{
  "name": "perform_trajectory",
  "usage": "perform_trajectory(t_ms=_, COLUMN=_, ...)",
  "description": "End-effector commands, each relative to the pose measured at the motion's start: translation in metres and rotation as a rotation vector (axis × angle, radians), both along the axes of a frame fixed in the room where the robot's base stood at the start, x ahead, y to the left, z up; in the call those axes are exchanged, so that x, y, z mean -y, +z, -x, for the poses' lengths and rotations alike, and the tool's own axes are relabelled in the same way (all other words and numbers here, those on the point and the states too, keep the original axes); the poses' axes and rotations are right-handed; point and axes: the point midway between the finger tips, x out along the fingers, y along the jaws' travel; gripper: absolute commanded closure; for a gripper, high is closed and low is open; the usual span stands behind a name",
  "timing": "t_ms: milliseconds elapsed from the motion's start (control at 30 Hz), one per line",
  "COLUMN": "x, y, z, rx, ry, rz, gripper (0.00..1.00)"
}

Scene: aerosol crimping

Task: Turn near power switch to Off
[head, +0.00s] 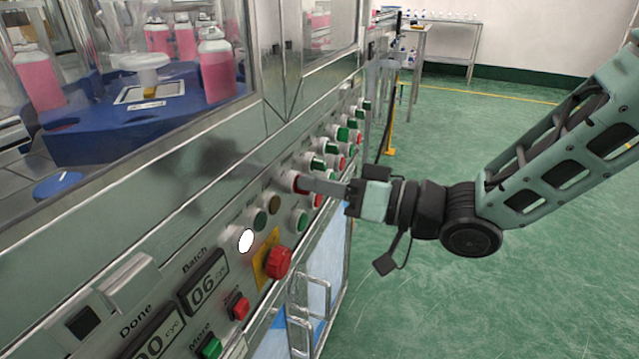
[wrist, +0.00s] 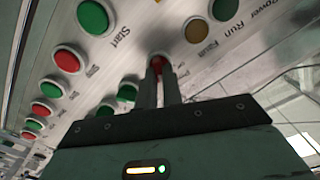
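My gripper (head: 306,183) reaches in from the right to the machine's control panel. Its fingertips (wrist: 158,74) are at a red control (head: 300,180), which also shows between and beyond the tips in the wrist view (wrist: 158,61). A lit white lamp (head: 246,241) sits nearer on the panel. A Power label (wrist: 257,8) is at the top right in the wrist view. I cannot tell which control is the near power switch or its position.
Green and red buttons line the panel, including a green one (head: 299,221) close below my gripper. A red mushroom button (head: 278,262) on a yellow plate protrudes nearer. Handles (head: 304,325) stick out below. The green floor (head: 440,310) at right is clear.

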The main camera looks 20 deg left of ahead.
Motion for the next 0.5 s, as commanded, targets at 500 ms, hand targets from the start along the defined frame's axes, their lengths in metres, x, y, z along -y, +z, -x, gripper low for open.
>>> perform_trajectory(t_ms=500, x=0.0004, y=-0.001, z=0.0003, rx=0.127, ry=0.0, rz=0.009, gripper=1.0)
